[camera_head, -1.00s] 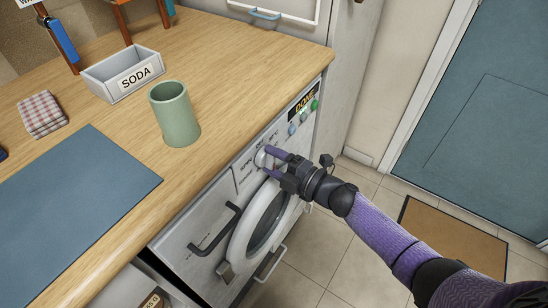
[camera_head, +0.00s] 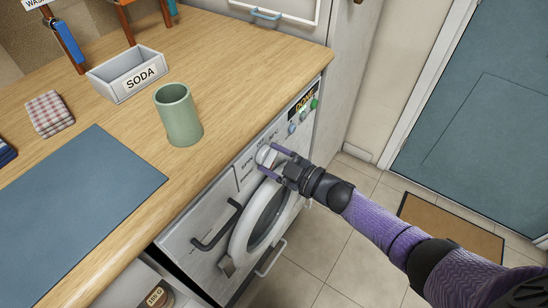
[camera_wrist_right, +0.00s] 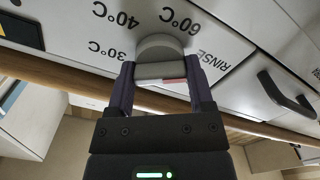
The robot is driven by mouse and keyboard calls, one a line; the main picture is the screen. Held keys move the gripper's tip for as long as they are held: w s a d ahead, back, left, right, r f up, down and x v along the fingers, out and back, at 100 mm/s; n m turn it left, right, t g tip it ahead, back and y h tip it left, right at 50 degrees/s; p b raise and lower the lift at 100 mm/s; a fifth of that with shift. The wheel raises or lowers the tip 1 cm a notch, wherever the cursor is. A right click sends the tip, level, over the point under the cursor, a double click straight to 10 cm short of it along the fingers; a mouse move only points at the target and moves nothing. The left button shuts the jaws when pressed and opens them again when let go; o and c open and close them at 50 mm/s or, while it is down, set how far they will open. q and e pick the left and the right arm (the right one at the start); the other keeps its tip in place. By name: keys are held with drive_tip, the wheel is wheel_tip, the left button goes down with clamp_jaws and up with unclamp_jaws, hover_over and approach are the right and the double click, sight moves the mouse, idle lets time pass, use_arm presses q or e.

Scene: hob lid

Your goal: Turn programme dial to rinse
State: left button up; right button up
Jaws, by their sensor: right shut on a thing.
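The programme dial (camera_head: 265,156) is a pale round knob with a raised grip bar on the washing machine's front panel (camera_head: 235,190). My right gripper (camera_head: 272,160) is shut on it, its two purple fingers on either side. In the right wrist view the dial (camera_wrist_right: 158,45) sits between the fingertips (camera_wrist_right: 158,76). A red mark shows on the grip bar's right part. Labels 30°C, 40°C, 60°C and RINSE (camera_wrist_right: 209,58) surround the dial, upside down in this view. I cannot tell exactly which label the dial points to. My left gripper is out of view.
The round door (camera_head: 262,220) and a dark handle (camera_head: 216,228) lie below and left of the dial. A green cup (camera_head: 178,115) and a SODA box (camera_head: 125,75) stand on the worktop above.

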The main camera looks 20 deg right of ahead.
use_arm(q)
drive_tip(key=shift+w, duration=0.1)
use_arm(e)
drive_tip(key=shift+m, duration=0.4)
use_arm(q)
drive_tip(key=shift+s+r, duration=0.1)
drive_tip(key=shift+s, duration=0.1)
use_arm(e)
drive_tip(key=o, duration=1.2)
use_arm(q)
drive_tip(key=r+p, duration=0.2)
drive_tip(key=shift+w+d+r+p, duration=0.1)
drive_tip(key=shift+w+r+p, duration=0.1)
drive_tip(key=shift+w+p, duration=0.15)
use_arm(e)
drive_tip(key=shift+o, duration=0.2)
drive_tip(key=v, duration=1)
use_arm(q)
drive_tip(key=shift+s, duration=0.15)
